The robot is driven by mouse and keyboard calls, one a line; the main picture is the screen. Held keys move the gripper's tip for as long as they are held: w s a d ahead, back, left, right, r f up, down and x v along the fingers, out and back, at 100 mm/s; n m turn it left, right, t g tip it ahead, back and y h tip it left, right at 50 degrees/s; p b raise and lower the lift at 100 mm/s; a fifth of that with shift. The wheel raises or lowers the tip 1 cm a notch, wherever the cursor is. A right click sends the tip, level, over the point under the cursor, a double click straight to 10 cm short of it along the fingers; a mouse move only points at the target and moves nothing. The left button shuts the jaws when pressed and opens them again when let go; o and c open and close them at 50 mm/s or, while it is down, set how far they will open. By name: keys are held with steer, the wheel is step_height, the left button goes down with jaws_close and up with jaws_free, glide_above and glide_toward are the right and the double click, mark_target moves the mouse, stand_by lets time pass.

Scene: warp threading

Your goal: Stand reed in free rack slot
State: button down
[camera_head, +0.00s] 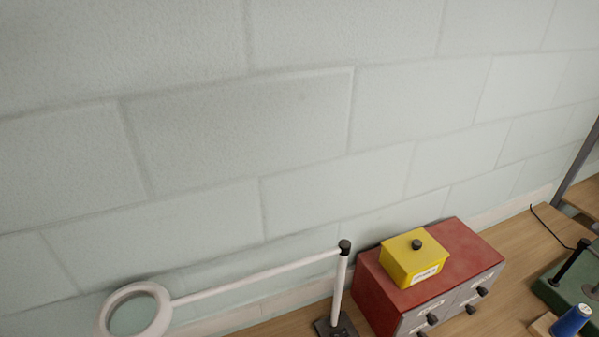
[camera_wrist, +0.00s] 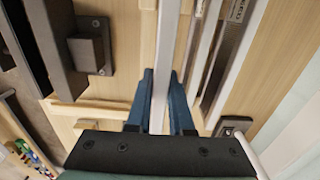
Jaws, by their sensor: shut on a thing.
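In the wrist view my gripper (camera_wrist: 161,105) has blue fingers shut on a long, thin, pale strip, which looks like the reed (camera_wrist: 168,45). The strip runs from between the fingers up to the top edge of the picture. Right of it are more long strips, pale and dark metallic (camera_wrist: 233,50), lying close to parallel with it. They may be reeds standing in the rack, but I cannot make out the slots or which one is free. The lower end of the held reed is hidden by my gripper. The head view shows neither gripper nor reed.
In the wrist view a dark bracket (camera_wrist: 88,48) stands left on the wooden top, with colourful small items (camera_wrist: 25,152) at lower left. The head view shows a magnifier lamp (camera_head: 138,290), a red drawer cabinet (camera_head: 458,245) bearing a yellow box (camera_head: 400,262), and a blue spool (camera_head: 571,321).

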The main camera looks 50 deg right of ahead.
steer(key=shift+f+b, duration=1.3)
steer(key=shift+f, duration=0.15)
steer(key=shift+f+b, duration=0.7)
steer(key=shift+f, duration=0.65)
steer(key=shift+f+b, duration=0.3)
steer(key=shift+f, duration=0.2)
steer(key=c, duration=0.7)
jaws_free()
step_height(320, 180, up, 13)
steer(key=shift+r+b, duration=0.1)
steer(key=shift+b, duration=0.6)
